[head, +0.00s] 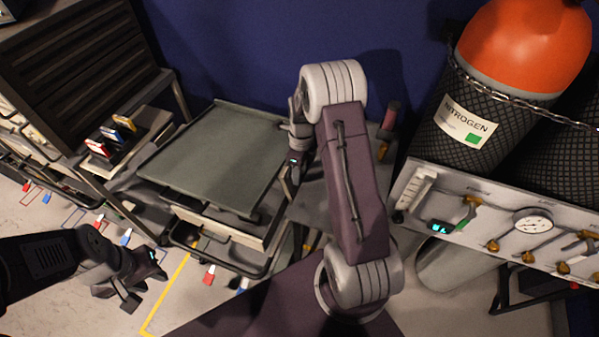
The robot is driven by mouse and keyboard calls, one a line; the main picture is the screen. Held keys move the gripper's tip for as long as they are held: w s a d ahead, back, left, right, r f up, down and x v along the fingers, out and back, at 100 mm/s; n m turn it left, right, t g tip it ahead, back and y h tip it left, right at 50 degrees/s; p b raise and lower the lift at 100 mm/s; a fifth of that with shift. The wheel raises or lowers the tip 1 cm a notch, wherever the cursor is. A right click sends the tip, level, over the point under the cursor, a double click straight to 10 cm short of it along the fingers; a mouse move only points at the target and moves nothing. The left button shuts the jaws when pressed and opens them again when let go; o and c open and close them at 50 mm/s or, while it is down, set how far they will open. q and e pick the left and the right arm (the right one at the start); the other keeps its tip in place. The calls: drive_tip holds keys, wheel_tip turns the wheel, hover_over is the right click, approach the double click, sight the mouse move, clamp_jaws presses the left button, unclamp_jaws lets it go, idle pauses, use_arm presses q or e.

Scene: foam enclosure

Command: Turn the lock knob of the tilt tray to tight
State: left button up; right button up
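The tilt tray (215,155) is a flat grey-green tray with a raised rim, left of centre, on a cart-like frame. I cannot make out its lock knob; it may be hidden by my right arm or too small to see. My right gripper (291,186) points down beside the tray's right edge, under the arm's bend. Its fingers are seen nearly edge-on, so their opening and any contact are unclear. My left gripper (143,291) hangs over the floor at lower left, apart from the tray, with its fingers spread and nothing between them.
A dark slatted rack (85,60) and a bin with coloured items (125,135) stand left of the tray. At right are a gauge panel (500,220) and a chained orange-topped nitrogen cylinder (525,45). A blue wall (230,50) closes the back. Open floor lies at lower left.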

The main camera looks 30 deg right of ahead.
clamp_jaws()
drive_tip(key=p, duration=0.1)
drive_tip(key=g+y+p, duration=0.1)
drive_tip(key=p, duration=0.1)
drive_tip(key=shift+w+d+r, duration=0.1)
drive_tip(key=shift+r, duration=0.15)
drive_tip(key=shift+w+d+f+g+y+p, duration=0.1)
drive_tip(key=shift+f+g+y+p, duration=0.1)
drive_tip(key=shift+g+y+p, duration=0.35)
drive_tip(key=shift+f+y, duration=0.2)
drive_tip(key=shift+y, duration=0.25)
drive_tip(key=shift+w+d+f+g+y+b, duration=0.1)
drive_tip(key=shift+f+g+y+b, duration=0.15)
drive_tip(key=shift+g+y+b, duration=0.35)
drive_tip(key=shift+f+g+y+b, duration=0.1)
drive_tip(key=shift+g+y+b, duration=0.2)
drive_tip(key=shift+b, duration=0.6)
drive_tip(key=shift+r+g+y+b, duration=0.25)
drive_tip(key=shift+y+b, duration=0.05)
drive_tip(key=shift+b, duration=0.6)
drive_tip(key=o, duration=1.1)
unclamp_jaws()
